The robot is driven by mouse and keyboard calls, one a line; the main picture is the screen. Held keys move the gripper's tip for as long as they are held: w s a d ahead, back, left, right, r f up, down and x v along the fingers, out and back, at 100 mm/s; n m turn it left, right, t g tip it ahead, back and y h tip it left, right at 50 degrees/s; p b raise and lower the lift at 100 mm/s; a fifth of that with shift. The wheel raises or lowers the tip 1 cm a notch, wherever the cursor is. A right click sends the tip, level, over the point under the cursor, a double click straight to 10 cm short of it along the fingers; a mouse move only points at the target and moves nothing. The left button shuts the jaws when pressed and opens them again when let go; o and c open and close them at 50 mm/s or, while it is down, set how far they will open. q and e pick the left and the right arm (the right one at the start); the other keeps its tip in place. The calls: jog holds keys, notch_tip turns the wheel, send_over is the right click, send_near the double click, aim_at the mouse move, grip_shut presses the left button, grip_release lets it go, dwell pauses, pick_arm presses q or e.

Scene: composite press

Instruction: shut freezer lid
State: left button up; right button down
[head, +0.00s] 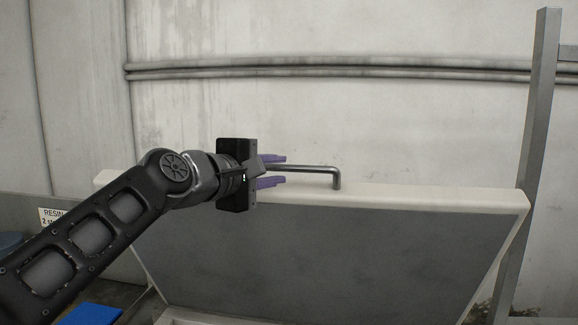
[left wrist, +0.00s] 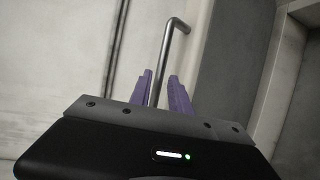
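The freezer lid (head: 330,255) stands raised in the head view, its grey inner panel facing me inside a cream rim. A metal bar handle (head: 315,168) runs along the lid's top edge and bends down at its right end. My left gripper (head: 284,170) is at the left part of the handle. Its two purple fingers are apart, one above and one below the bar. In the left wrist view the handle (left wrist: 161,62) passes between the spread fingers (left wrist: 160,92), with gaps visible on both sides. My right gripper is not in view.
A grey metal post (head: 530,120) rises at the right of the lid. Pipes (head: 350,70) run along the concrete wall behind. A sign (head: 52,216) and a blue object (head: 92,314) are at lower left, beside my left arm.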

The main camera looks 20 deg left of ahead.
aim_at(287, 169)
pick_arm(q)
jog(key=p+x, duration=0.1)
jog(key=x, duration=0.4)
jog(key=shift+w, duration=0.15)
grip_shut()
dwell(1.3)
